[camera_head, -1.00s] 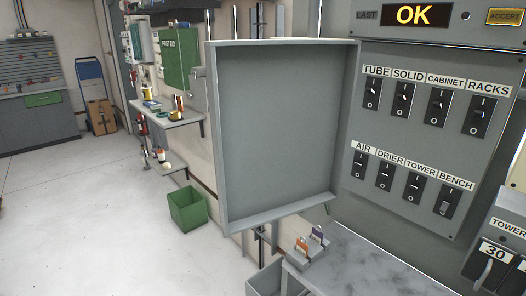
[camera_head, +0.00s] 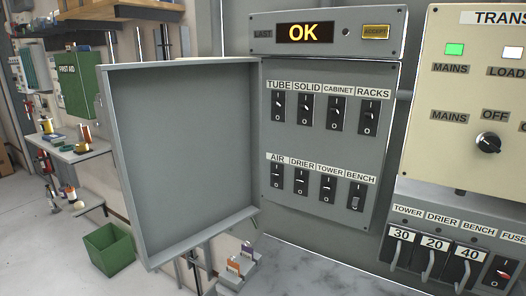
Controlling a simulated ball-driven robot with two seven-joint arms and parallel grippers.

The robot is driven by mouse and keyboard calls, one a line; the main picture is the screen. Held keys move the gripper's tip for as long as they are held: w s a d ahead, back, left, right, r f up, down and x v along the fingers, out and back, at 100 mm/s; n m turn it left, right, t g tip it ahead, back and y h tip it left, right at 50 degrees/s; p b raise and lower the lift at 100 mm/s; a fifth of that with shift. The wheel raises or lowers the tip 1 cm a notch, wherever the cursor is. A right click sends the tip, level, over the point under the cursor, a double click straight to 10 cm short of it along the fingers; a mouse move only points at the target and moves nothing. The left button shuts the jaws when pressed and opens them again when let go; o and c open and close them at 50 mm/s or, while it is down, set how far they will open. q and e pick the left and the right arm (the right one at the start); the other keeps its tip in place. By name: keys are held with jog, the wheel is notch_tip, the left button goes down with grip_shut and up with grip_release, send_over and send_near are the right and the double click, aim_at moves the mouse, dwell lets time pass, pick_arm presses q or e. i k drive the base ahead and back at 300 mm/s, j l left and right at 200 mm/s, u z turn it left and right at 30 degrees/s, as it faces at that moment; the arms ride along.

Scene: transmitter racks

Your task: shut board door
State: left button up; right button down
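The board door (camera_head: 185,160) is a grey, shallow tray-like panel, seen from its inner side. It stands wide open to the left of the switch board (camera_head: 319,146), hinged along the board's left edge. The board shows two rows of black switches with labels such as TUBE, SOLID, CABINET, RACKS, AIR, DRIER, TOWER and BENCH. Neither of my grippers is in view.
Above the board a panel (camera_head: 327,34) reads OK beside an ACCEPT button (camera_head: 375,32). At right are a cream panel (camera_head: 480,95) with a knob (camera_head: 488,143) and a fuse row (camera_head: 450,250). A green bin (camera_head: 108,249) stands on the floor at left.

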aim_at(185, 136)
jog(key=i+j+z, duration=0.1)
jog(key=j+z, duration=0.15)
jog(key=z, duration=0.15)
jog(key=i+j+z, duration=0.1)
jog(key=j+z, duration=0.4)
jog(key=z, duration=0.25)
jog(key=j+z, duration=0.45)
jog(key=j, duration=0.45)
jog(key=k+j+z, duration=0.1)
jog(key=j, duration=0.45)
jog(key=k+j+z, duration=0.1)
jog(key=j, duration=0.45)
jog(key=j+z, duration=0.1)
jog(key=j, duration=0.45)
jog(key=k+j+z, duration=0.1)
jog(key=j, duration=0.45)
jog(key=k, duration=0.1)
